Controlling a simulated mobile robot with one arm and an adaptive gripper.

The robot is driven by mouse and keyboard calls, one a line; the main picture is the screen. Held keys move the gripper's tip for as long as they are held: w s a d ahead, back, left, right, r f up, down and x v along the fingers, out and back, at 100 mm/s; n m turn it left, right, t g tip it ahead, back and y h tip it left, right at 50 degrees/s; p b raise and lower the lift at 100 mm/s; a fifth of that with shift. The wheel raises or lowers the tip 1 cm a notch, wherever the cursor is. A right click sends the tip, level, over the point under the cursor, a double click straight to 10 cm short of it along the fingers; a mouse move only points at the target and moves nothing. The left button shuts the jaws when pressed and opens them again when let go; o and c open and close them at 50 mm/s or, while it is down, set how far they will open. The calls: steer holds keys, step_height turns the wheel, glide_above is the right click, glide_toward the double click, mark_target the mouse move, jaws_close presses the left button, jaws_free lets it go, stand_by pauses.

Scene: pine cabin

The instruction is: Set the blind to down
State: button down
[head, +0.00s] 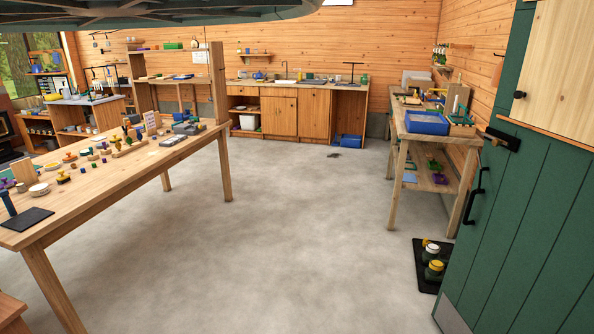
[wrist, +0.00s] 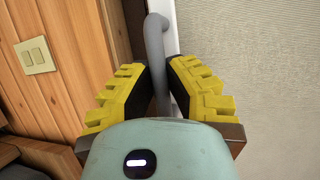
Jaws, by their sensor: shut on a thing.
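In the wrist view my gripper (wrist: 159,68) has its yellow, ribbed fingers on both sides of a grey bent bar (wrist: 157,32) and is shut on it. The bar looks like a pull handle, with its upper end curving over. A pale grey, finely woven surface (wrist: 258,75) fills the right side and looks like the blind's cloth. A light strip (wrist: 180,30) runs along its left edge. How far down the blind hangs cannot be told. Neither the blind nor my gripper shows in the head view.
A light switch (wrist: 35,57) sits on the wood wall left of my gripper. In the head view a long table (head: 120,165) with small objects stands left, a workbench (head: 400,128) right, and a green door (head: 530,210) at far right.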

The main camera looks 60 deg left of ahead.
step_height(320, 180, down, 7)
steer(key=b, duration=0.4)
steer(key=shift+r, duration=0.15)
steer(key=c, duration=1)
jaws_free()
steer(key=shift+r, duration=0.1)
steer(key=v, duration=1.2)
